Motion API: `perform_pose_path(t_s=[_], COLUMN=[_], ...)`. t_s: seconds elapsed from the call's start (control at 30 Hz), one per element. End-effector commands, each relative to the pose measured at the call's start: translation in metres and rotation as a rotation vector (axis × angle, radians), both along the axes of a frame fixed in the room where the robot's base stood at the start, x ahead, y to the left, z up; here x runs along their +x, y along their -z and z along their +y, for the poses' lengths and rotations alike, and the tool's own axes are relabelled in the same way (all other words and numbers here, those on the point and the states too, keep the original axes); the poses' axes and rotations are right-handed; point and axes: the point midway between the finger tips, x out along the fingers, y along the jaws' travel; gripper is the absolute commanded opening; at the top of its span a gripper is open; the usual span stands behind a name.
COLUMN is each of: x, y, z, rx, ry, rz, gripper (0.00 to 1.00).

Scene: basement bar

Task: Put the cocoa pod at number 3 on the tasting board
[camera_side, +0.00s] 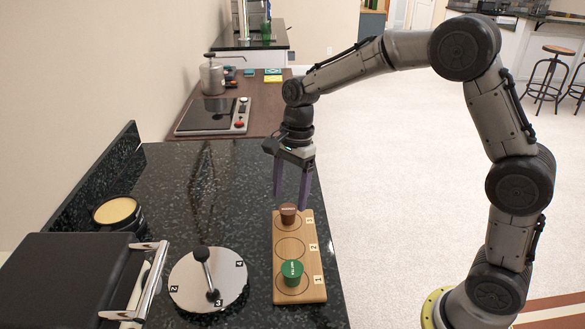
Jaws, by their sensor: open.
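The tasting board (282,248) is a light wooden board with a row of circles, numbered 1 at the near end, 2 in the middle and, by its small tag, apparently 3 at the far end. A brown pod (288,214), likely the cocoa pod, stands upright at the far circle. A green pod (292,273) stands at circle 1; the writing on both pods is too small to read surely. Circle 2 is empty. My gripper (290,200) points down just above the brown pod, fingers apart on either side of its top; contact is not visible.
A round metal disc (222,277) with numbers and a lever stands left of the board. A black machine with chrome handles (68,275) and a round tin (117,213) are further left. The dark counter behind the board is clear; its right edge lies close by.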

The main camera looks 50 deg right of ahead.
Motion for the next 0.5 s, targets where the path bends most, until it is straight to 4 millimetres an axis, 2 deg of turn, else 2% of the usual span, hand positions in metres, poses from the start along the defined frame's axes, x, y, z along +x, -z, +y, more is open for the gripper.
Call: perform_pose_path(t_s=[0.03, 0.2, 0.33, 0.5], x=[0.001, 0.001, 0.000, 0.000], y=[-0.012, -0.045, -0.062, -0.073], z=[-0.002, -0.007, -0.010, -0.012], rx=[0.000, -0.001, -0.001, -0.001], ry=[0.001, 0.002, 0.002, 0.001], rz=[-0.005, -0.004, -0.002, 0.000], gripper=[0.78, 0.78, 0.78, 0.78])
